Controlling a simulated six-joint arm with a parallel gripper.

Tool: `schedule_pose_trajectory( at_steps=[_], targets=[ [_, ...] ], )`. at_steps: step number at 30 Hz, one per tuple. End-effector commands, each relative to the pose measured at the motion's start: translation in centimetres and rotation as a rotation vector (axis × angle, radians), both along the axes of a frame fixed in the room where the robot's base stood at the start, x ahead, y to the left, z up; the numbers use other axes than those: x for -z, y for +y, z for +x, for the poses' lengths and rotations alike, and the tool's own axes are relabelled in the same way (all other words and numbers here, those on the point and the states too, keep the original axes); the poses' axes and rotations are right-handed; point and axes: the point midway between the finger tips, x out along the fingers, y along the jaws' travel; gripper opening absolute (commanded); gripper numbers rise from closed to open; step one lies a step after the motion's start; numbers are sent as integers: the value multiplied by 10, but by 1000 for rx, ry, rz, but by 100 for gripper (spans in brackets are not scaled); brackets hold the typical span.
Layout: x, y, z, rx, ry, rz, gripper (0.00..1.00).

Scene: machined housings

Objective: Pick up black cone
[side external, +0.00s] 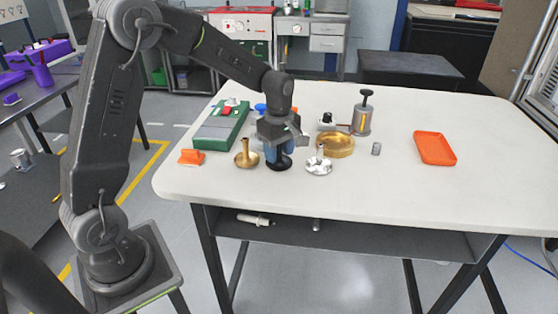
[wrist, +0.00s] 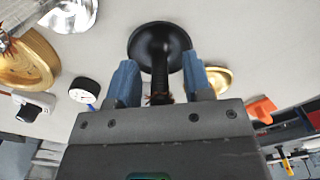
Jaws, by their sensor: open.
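The black cone (side external: 279,164) stands on the white table with its wide round base down, below my gripper in the side view. In the wrist view the black cone (wrist: 160,50) shows its flared base and a narrow stem that runs between the fingers. My gripper (side external: 277,148) is low over the cone, with its blue fingers on either side of the stem. In the wrist view my gripper (wrist: 159,85) is open, with a gap between each finger and the stem. The stem's upper end is partly hidden by the gripper body.
A brass funnel-shaped part (side external: 246,157) stands close on the left and a silver one (side external: 319,163) close on the right. A brass ring (side external: 336,145), a grey pump-like part (side external: 362,118) and a green case (side external: 221,126) are nearby. An orange tray (side external: 434,149) lies right, with clear table around it.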

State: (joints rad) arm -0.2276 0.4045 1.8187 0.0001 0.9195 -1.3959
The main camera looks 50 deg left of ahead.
Motion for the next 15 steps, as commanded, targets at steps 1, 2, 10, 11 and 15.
schedule_pose_trajectory(
  at_steps=[1, 2, 10, 11, 15],
  targets=[
    [5, 0, 0, 1, 2, 0, 46],
    [7, 0, 0, 1, 0, 0, 46],
    [10, 0, 0, 1, -1, 0, 46],
    [10, 0, 0, 1, -1, 0, 44],
    [10, 0, 0, 1, -1, 0, 31]
  ],
)
